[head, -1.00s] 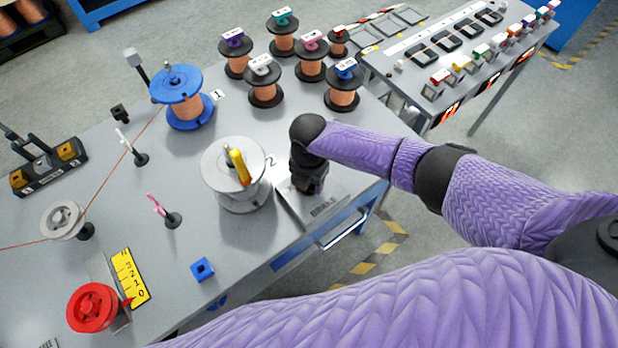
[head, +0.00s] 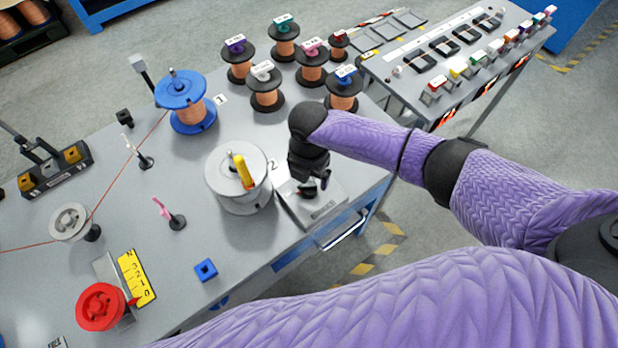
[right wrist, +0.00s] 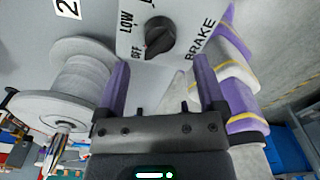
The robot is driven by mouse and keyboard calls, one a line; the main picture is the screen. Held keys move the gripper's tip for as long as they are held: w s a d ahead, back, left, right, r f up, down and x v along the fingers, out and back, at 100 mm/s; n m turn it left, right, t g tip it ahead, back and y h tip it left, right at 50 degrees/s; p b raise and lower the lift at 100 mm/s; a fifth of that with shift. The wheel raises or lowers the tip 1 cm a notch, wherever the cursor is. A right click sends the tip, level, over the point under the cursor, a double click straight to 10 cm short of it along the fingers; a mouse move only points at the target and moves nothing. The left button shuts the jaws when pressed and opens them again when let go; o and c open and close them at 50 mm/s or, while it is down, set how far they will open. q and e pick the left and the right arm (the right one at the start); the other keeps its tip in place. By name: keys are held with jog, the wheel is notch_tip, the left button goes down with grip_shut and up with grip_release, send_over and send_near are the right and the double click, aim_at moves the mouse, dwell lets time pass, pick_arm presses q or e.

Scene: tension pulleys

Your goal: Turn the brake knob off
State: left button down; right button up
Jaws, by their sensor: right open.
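The brake knob (right wrist: 160,38) is a black round knob on a light grey plate (right wrist: 185,14) marked OFF, LOW and BRAKE in the right wrist view. A small red mark shows at its edge beside the OFF label. In the head view the brake plate (head: 322,208) lies at the table's near right edge, partly hidden by my right gripper (head: 311,186). My right gripper is open and empty, pointing down over the plate. In the right wrist view its two fingers (right wrist: 162,68) stand apart, with the knob beyond their tips and in line with the gap. My left gripper is out of view.
A grey drum with a yellow handle (head: 243,170) stands close left of the plate. Several copper spools, including a blue one (head: 181,87), stand farther back. A red knob (head: 101,306) and a blue block (head: 206,269) sit along the front edge.

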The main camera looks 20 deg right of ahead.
aim_at(309, 185)
notch_tip(309, 185, up, 5)
jog(key=shift+p, duration=0.55)
